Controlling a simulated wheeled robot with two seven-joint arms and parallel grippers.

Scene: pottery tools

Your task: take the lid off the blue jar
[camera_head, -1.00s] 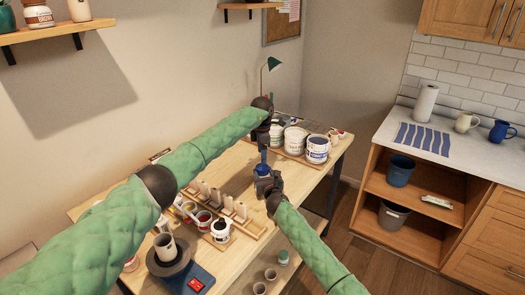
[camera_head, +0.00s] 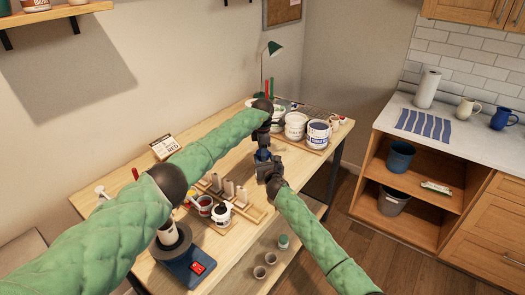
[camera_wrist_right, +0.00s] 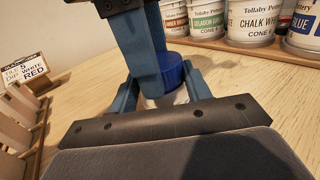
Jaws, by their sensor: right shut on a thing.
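The jar, with a blue lid (camera_wrist_right: 173,70) and a pale body (camera_wrist_right: 165,97), stands between the fingers of my right gripper (camera_wrist_right: 162,92) in the right wrist view. These fingers are shut on the jar's body. The lid sits on the jar. My left gripper (camera_wrist_right: 142,50) reaches down from above, with a blue finger in front of the lid, overlapping it in the picture. Its far side is hidden, so I cannot tell if it grips the lid. In the head view my left gripper (camera_head: 263,143) is just above my right gripper (camera_head: 263,164), and they mostly hide the jar.
Several labelled white glaze tubs (camera_head: 296,126) stand behind the grippers. A wooden rack (camera_head: 238,203) and small paint pots (camera_head: 221,214) are to the near left. A banding wheel (camera_head: 172,250) is at the front.

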